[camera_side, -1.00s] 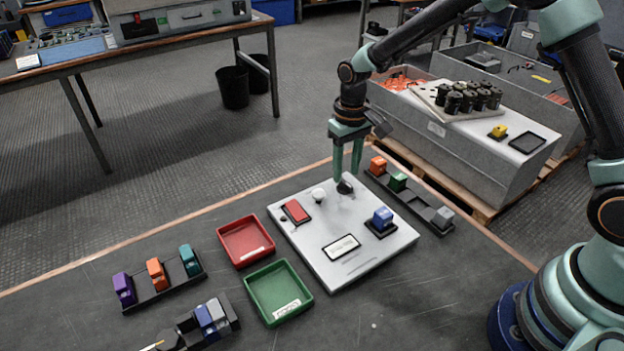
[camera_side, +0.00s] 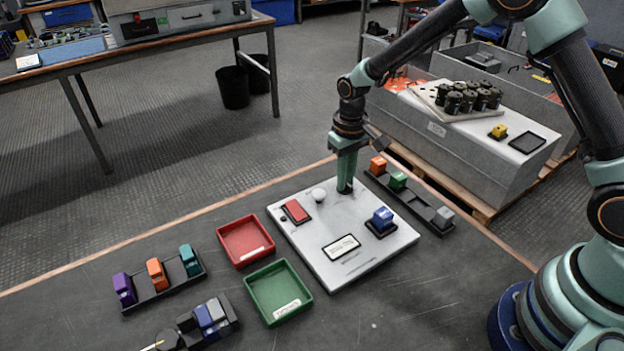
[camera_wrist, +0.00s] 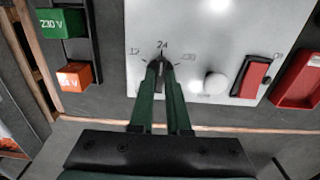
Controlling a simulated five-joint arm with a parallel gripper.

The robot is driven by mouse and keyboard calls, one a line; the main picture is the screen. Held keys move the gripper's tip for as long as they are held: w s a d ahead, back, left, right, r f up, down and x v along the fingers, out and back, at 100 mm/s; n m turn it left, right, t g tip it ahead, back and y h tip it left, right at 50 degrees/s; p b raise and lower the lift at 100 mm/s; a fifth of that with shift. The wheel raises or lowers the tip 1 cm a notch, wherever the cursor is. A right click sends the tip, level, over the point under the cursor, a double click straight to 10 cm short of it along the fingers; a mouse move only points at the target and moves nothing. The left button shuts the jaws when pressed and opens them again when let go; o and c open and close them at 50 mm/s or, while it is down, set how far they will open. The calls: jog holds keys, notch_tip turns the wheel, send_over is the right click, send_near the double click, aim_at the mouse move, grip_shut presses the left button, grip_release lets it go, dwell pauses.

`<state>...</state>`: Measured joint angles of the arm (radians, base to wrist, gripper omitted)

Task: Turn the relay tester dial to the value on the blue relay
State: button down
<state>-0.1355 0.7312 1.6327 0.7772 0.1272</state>
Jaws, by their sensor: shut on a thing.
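The relay tester (camera_side: 300,245) is a light grey panel on the dark bench. Its small dark dial (camera_wrist: 161,67) sits near the panel's far edge, mostly hidden between my fingers. My gripper (camera_side: 346,188) is down at the panel and shut on the dial; the wrist view shows the fingertips (camera_wrist: 161,70) on both its sides. Marks 12, 24 and a blurred third one surround the dial, with 24 just beyond the fingertips. The blue relay (camera_side: 382,217) sits upright in a dark socket on the panel's right; its value is not readable in these frames.
A white dome (camera_side: 319,195) and a red switch (camera_side: 296,211) stand left of the dial. A rack with orange, green and grey relays (camera_side: 398,181) lies close on the right. Red (camera_side: 222,238) and green (camera_side: 255,297) trays lie left of the panel.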

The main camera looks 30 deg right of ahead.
jog(key=shift+n, duration=0.3)
jog(key=n, duration=0.5)
jog(key=shift+n, duration=0.3)
jog(key=n, duration=0.5)
jog(key=shift+r+n, duration=0.1)
jog(key=shift+n, duration=0.2)
jog(key=c, duration=0.9)
grip_release()
notch_tip(320, 180, up, 12)
jog(key=shift+r, duration=0.1)
